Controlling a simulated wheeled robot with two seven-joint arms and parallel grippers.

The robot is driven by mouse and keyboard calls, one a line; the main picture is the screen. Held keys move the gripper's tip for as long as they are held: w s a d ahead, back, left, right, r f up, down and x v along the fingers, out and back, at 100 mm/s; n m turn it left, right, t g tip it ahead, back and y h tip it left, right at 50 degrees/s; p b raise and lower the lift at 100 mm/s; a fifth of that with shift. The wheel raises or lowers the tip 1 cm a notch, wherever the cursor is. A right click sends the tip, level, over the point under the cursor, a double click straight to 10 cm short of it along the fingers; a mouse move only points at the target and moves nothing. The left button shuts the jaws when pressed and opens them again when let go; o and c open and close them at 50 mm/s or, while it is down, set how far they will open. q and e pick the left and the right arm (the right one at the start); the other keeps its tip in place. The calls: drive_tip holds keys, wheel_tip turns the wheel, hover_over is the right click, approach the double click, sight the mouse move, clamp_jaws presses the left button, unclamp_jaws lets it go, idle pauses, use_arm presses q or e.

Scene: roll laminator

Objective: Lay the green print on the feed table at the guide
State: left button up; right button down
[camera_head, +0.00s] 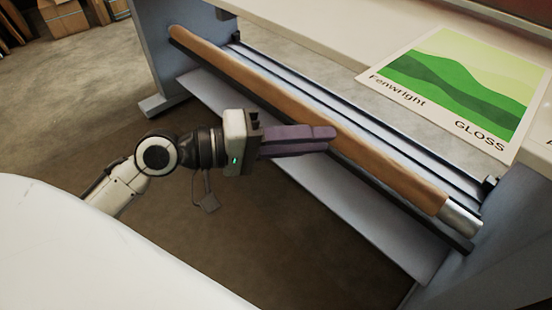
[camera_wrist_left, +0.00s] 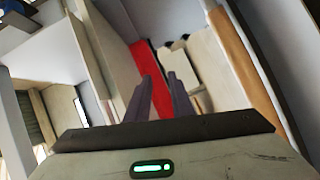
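The green print (camera_head: 470,75), a sheet with pale and dark green waves and the words "Fenwright" and "GLOSS", lies flat on a pale tabletop (camera_head: 330,35) at upper right. Its near edge is close to the tabletop's front edge. My left gripper (camera_head: 332,138) is left of and below the print, apart from it, in front of a brown roll. In the left wrist view its two purple fingers (camera_wrist_left: 160,76) have a gap between them and hold nothing. I cannot make out the guide. My right gripper is not in view.
The brown roll (camera_head: 290,95) with a silver end lies along a grey-blue frame below the tabletop. A side panel (camera_head: 172,45) stands at its left end. Cardboard boxes (camera_head: 65,18) sit on the floor at upper left. A red surface (camera_wrist_left: 143,62) shows beyond the fingers.

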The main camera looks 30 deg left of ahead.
use_arm(q)
wheel_tip(320, 180, down, 16)
drive_tip(key=s+a+m+y, duration=0.2)
drive_tip(key=y, duration=0.3)
drive_tip(key=s+f+m+g+y, duration=0.1)
drive_tip(key=s+f+m+y, duration=0.1)
drive_tip(key=s+f, duration=0.3)
drive_tip(key=s+f+m+g+y, duration=0.1)
drive_tip(key=s+f+m, duration=0.3)
drive_tip(key=f, duration=0.7)
drive_tip(key=shift+s+d+f+y, duration=0.3)
drive_tip(key=shift+s+y, duration=0.3)
drive_tip(key=shift+s, duration=0.5)
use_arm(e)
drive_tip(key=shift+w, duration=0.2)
use_arm(q)
drive_tip(key=shift+r, duration=0.15)
